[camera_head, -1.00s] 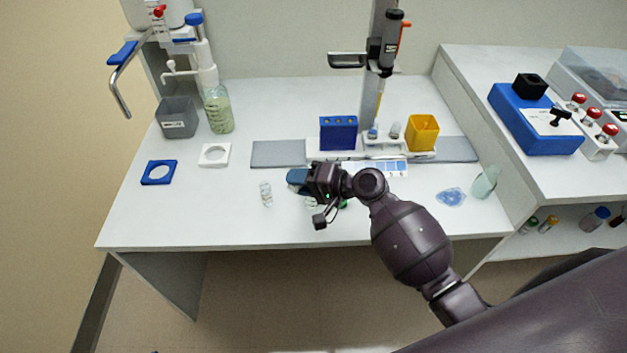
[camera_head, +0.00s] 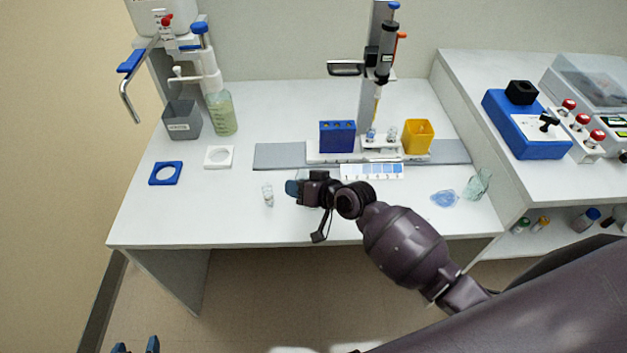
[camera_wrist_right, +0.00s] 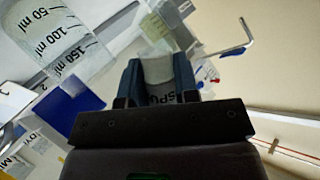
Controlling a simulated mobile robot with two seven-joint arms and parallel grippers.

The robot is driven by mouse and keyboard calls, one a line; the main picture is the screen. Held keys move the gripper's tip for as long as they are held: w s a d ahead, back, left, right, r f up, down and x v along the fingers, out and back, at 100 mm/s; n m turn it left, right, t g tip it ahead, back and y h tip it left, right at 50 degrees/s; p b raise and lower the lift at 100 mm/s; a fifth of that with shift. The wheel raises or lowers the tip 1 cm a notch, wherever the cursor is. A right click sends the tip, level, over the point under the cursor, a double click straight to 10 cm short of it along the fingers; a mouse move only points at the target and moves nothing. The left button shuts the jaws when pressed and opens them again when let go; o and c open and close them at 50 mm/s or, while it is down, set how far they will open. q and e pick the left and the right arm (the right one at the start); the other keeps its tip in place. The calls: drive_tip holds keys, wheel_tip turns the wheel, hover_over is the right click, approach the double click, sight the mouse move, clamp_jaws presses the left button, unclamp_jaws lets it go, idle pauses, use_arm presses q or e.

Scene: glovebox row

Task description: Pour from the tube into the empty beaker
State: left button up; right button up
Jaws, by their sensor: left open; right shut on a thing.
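My right gripper (camera_head: 293,188) is low over the front middle of the table. In the right wrist view its blue fingers (camera_wrist_right: 157,80) are shut on a pale, see-through tube (camera_wrist_right: 157,70) with dark lettering showing; the head view hides most of it. A clear beaker (camera_wrist_right: 65,45) with ml marks fills the upper left of the wrist view, close by and apart from the fingers; I see no coloured liquid in it.
A blue rack (camera_head: 337,137) and yellow box (camera_head: 418,137) stand behind. A clear vessel (camera_head: 477,185) is at right.

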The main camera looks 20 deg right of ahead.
drive_tip(key=shift+s+a, duration=0.15)
drive_tip(key=shift+a, duration=0.05)
drive_tip(key=f, duration=0.2)
drive_tip(key=a+f+n+h, duration=0.1)
drive_tip(key=s+f+n+t, duration=0.1)
drive_tip(key=f, duration=0.1)
drive_tip(key=shift+a+f+h+b, duration=0.25)
drive_tip(key=shift+f+h+b, duration=0.1)
drive_tip(key=shift+h+b, duration=0.05)
drive_tip(key=shift+s+a+f+n+t+h+p, duration=0.1)
drive_tip(key=shift+a+n+t+h+p, duration=0.15)
drive_tip(key=shift+n, duration=0.2)
drive_tip(key=shift+s+a+n+t+h+p, duration=0.15)
drive_tip(key=shift+n+h+p, duration=0.15)
drive_tip(key=shift+n, duration=0.15)
use_arm(q)
drive_tip(key=shift+s+r, duration=0.1)
drive_tip(key=shift+r, duration=0.25)
drive_tip(key=shift+w+r, duration=0.15)
drive_tip(key=shift+w, duration=0.15)
